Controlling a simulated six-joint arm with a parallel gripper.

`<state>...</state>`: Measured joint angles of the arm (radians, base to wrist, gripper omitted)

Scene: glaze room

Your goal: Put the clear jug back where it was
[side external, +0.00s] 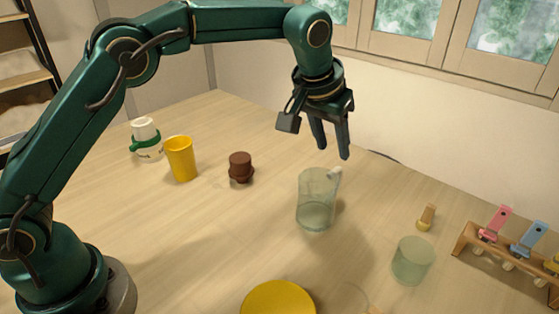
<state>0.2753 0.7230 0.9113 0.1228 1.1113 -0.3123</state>
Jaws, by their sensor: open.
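The clear jug (315,202) stands upright on the wooden table near the middle of the side external view. It is pale green and see-through, with a small whitish part at its upper right rim. My gripper (331,153) hangs above the jug, pointing down. Its two dark fingers are apart and empty. The fingertips appear slightly above and to the right of the jug's rim; I cannot tell the exact gap in depth.
A greenish glass (413,262) and a small tan-and-yellow item (427,217) stand right of the jug. A wooden rack (500,264) holds coloured tools at far right. A yellow plate (278,300) lies in front. A yellow cup (181,159), brown object (240,168) and white bottle (146,140) stand left.

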